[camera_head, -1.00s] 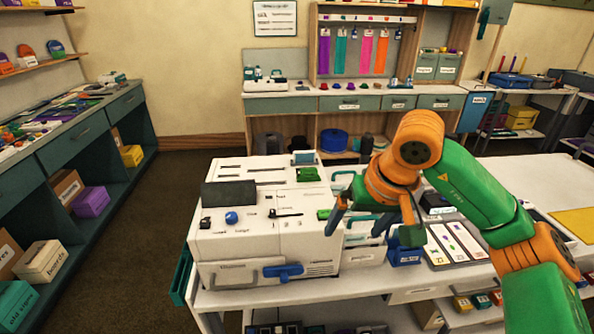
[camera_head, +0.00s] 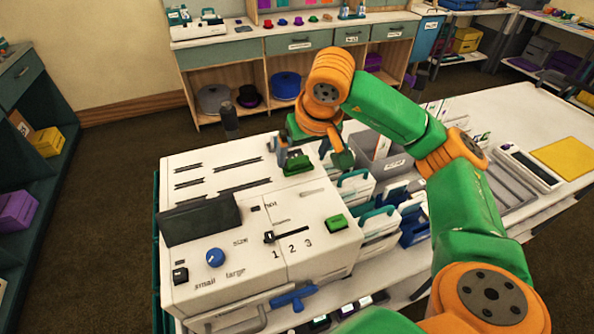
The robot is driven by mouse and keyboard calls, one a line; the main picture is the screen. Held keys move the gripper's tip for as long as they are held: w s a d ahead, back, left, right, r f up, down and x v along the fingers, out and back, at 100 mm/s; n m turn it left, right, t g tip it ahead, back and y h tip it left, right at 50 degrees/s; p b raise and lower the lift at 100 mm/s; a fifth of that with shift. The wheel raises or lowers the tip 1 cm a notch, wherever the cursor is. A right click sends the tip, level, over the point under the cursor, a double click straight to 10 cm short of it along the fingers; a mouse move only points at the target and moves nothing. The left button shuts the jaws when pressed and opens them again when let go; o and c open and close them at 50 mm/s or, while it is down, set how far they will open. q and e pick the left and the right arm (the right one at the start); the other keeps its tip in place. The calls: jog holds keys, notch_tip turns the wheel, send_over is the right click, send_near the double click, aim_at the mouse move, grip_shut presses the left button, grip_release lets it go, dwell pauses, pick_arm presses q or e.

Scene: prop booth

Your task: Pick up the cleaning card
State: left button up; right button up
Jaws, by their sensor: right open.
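I cannot make out for certain which thing is the cleaning card. A white card (camera_head: 382,147) stands upright in the grey bin (camera_head: 398,166) behind the machine's right side; its print is too small to read. My right gripper (camera_head: 314,160) is open, its fingers pointing down over the back right corner of the white machine (camera_head: 225,170), left of that bin. I see nothing held between its fingers. My left gripper is not in view.
White boxes with teal handles (camera_head: 378,222) and blue holders (camera_head: 412,230) stand right of the machine. The machine carries a dark screen (camera_head: 198,220), a blue knob (camera_head: 215,257) and a green button (camera_head: 336,222). A yellow sheet (camera_head: 563,157) lies on the right, with bare white tabletop behind it.

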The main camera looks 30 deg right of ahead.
jog(key=shift+x, duration=1.25)
jog(key=shift+w+f, duration=0.15)
jog(key=shift+w, duration=0.4)
jog(key=shift+s, duration=0.25)
jog(key=c, duration=0.9)
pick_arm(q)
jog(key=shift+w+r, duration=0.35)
pick_arm(e)
jog(key=shift+w, duration=0.1)
notch_tip(320, 180, up, 10)
notch_tip(320, 180, up, 8)
jog(key=p, duration=0.4)
send_over(299, 170)
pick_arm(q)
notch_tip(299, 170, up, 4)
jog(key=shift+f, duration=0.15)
pick_arm(e)
jog(key=shift+s+a, duration=0.1)
jog(key=shift+s, duration=0.1)
